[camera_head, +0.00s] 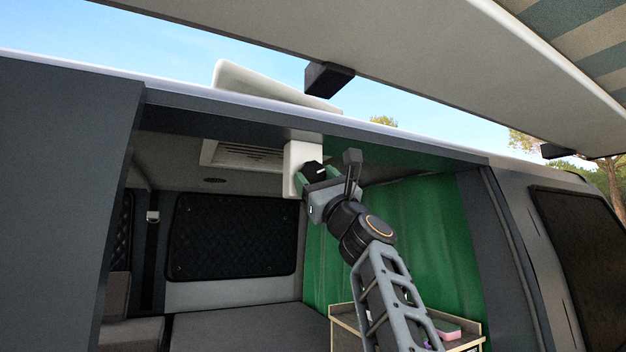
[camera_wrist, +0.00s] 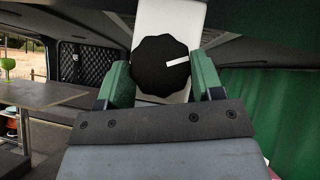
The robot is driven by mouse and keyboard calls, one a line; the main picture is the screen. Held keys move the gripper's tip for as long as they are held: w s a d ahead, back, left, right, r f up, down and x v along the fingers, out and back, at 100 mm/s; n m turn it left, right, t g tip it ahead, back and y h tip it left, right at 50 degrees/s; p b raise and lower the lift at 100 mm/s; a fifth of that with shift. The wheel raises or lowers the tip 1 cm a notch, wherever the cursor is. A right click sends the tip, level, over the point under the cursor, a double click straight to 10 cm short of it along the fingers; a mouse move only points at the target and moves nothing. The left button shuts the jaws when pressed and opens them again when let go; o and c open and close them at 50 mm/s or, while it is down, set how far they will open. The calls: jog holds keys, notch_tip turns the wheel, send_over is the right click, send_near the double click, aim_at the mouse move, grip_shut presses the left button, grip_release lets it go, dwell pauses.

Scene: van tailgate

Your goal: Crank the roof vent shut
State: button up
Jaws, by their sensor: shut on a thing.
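The roof vent lid (camera_head: 262,84) stands tilted above the van roof, its left end raised. Its grille (camera_head: 240,156) shows in the ceiling inside the door opening. The crank is a black faceted knob (camera_wrist: 158,66) with a white pointer line, on a white housing (camera_wrist: 168,20); the housing also shows in the head view (camera_head: 296,168). In the wrist view the pointer points right and slightly up. My gripper (camera_wrist: 160,82) has its green fingers on either side of the knob and is shut on it. In the head view my gripper (camera_head: 318,178) partly hides the knob.
The door frame's upper edge (camera_head: 400,146) runs close above my arm. A green curtain (camera_head: 425,225) hangs behind it. A cabinet (camera_head: 345,318) with small items stands below. An awning (camera_head: 440,60) reaches out overhead. In the wrist view a table (camera_wrist: 40,94) stands at left.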

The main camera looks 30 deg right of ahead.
jog(key=n+g+y+p, duration=0.1)
jog(key=n+y, duration=0.1)
jog(key=n+g+y+p, duration=0.1)
jog(key=n+y, duration=0.1)
jog(key=n, duration=0.1)
jog(key=n+g+y, duration=0.1)
jog(key=n+y, duration=0.1)
jog(key=n, duration=0.1)
jog(key=shift+d+r+g+p, duration=0.3)
jog(key=shift+r+g+p, duration=0.1)
jog(key=shift+s+d+n+g+y+p, duration=0.1)
jog(key=shift+n+g+y+p, duration=0.6)
jog(key=shift+n, duration=0.6)
jog(key=shift+n+g+y+p, duration=0.35)
jog(key=shift+n+g+y, duration=0.35)
jog(key=shift+n+g, duration=0.45)
jog(key=shift+r+n, duration=0.1)
jog(key=shift+n, duration=0.25)
jog(key=shift+n+g, duration=0.25)
jog(key=shift+n, duration=0.05)
jog(key=o, duration=0.9)
jog(key=shift+d, duration=0.1)
jog(key=shift+d+f, duration=0.1)
jog(key=shift+f, duration=0.2)
jog(key=b+v, duration=0.5)
jog(key=v, duration=0.8)
jog(key=shift+d+b, duration=0.15)
jog(key=shift+b, duration=0.15)
